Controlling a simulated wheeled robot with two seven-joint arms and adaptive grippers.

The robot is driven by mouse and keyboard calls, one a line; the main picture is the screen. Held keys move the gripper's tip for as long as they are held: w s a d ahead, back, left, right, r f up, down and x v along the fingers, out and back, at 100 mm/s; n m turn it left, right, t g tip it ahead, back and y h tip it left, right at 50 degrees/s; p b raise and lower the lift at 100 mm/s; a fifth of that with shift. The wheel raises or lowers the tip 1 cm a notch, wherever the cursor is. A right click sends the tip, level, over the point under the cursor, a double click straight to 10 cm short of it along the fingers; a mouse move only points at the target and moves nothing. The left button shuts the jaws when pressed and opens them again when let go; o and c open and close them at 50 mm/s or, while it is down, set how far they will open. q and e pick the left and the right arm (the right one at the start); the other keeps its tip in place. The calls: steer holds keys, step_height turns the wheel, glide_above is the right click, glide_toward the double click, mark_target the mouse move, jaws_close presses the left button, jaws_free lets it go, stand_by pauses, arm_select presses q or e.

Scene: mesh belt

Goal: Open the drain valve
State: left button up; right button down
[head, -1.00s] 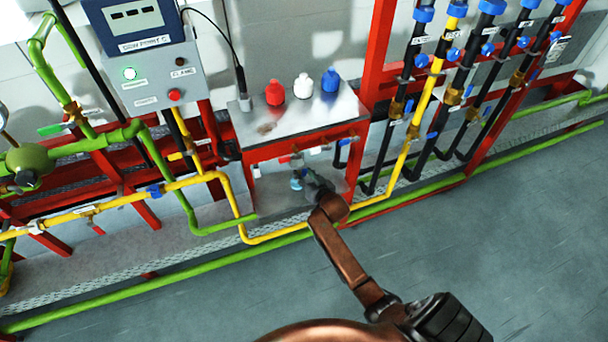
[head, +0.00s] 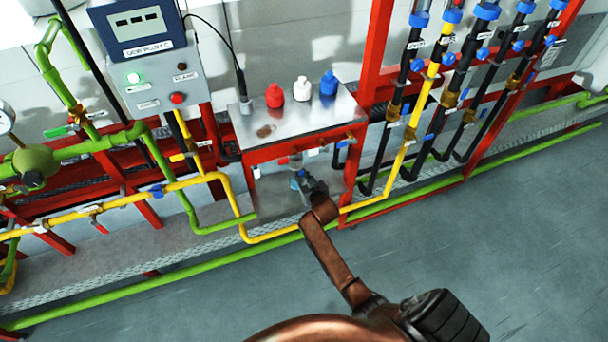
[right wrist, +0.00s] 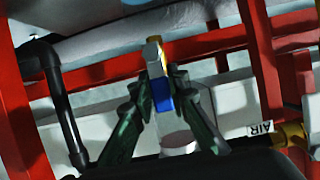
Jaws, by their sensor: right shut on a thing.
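The drain valve (head: 296,162) hangs under the steel-topped stand, a small grey body with blue parts below it. My right gripper (head: 304,188) reaches it from the front, its dark fingers at the valve's lower end. In the right wrist view the two green-black fingers (right wrist: 165,100) close in on either side of a blue handle (right wrist: 162,95) with a pale metal body and a yellowish part behind it. The gripper is shut on this handle. The handle's exact angle is hard to tell. My left gripper is not in view.
Red, white and blue bottles stand on the steel top (head: 300,118). A yellow pipe (head: 270,240) and a green pipe (head: 160,286) run low in front. The grey floor (head: 480,240) at right is clear.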

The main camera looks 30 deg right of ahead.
steer(key=c, duration=1.8)
jaws_free()
steer(key=shift+c, duration=0.2)
steer(key=shift+s, duration=0.1)
steer(key=v, duration=1.1)
steer(key=shift+s+a, duration=0.2)
steer(key=shift+s, duration=0.2)
steer(key=shift+r, duration=0.1)
